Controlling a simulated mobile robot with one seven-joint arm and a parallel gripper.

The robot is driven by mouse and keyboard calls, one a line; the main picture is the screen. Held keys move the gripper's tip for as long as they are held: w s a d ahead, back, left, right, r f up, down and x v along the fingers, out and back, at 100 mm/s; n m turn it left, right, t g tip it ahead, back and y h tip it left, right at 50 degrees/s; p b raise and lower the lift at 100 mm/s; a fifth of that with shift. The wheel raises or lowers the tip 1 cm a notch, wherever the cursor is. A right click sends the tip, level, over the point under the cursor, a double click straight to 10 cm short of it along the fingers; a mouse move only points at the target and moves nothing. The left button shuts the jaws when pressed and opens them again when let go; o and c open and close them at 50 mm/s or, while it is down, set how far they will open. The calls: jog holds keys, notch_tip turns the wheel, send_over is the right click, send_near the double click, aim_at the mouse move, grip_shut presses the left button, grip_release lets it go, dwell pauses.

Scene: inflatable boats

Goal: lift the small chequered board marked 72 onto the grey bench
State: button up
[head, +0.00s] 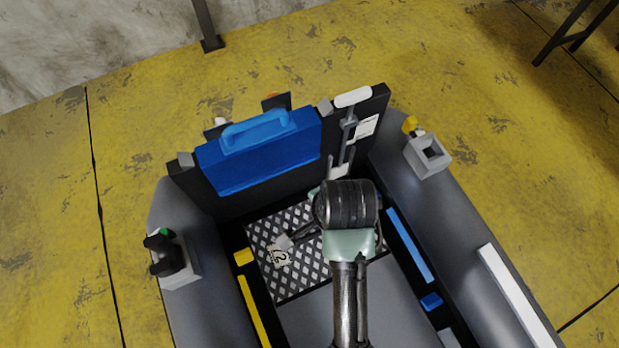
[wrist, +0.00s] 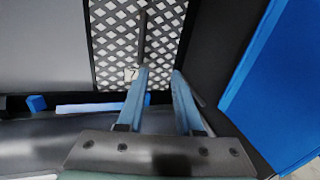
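The chequered board (head: 290,278), black with a pale diamond pattern, lies in the boat by its end wall. A white label on it reads 72. In the wrist view the board (wrist: 110,35) is at the top, and only a 7 shows beside a finger. A dark narrow bar lies across the board there; I cannot tell whether it is a handle. My gripper (wrist: 160,70) has its two blue-grey fingers apart, with nothing seen between them. The fingers reach over the board's edge; contact is unclear. A plain grey panel (head: 312,318), perhaps the bench, borders the board.
A blue case (head: 262,150) stands against the black end wall. Grey inflated tubes (head: 205,300) flank the floor. Blue (head: 408,243) and yellow (head: 254,312) strips lie along the inner sides. A grey square holder (head: 430,158) sits on the right tube.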

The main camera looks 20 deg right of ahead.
notch_tip(320, 180, down, 4)
jog(key=s+g, duration=0.1)
jog(key=s, duration=0.1)
jog(key=b, duration=0.2)
send_over(316, 234)
jog(key=s, duration=0.1)
jog(key=shift+m, duration=0.4)
jog(key=f, duration=0.5)
jog(key=shift+s+d+f, duration=0.1)
jog(key=shift+d+f, duration=0.05)
jog(key=shift+d, duration=0.1)
jog(key=shift+w+a+f+b, duration=0.1)
jog(key=shift+w+f+b, duration=0.1)
jog(key=shift+f, duration=0.8)
jog(key=shift+w+a+f+b, duration=0.1)
jog(key=shift+w+f, duration=0.1)
jog(key=shift+f, duration=0.75)
jog(key=shift+w+a+f+b, duration=0.1)
jog(key=shift+w+f+b, duration=0.1)
jog(key=shift+f, duration=0.8)
jog(key=shift+d, duration=0.1)
jog(key=shift+c, duration=0.3)
grip_shut()
jog(key=shift+r, duration=0.1)
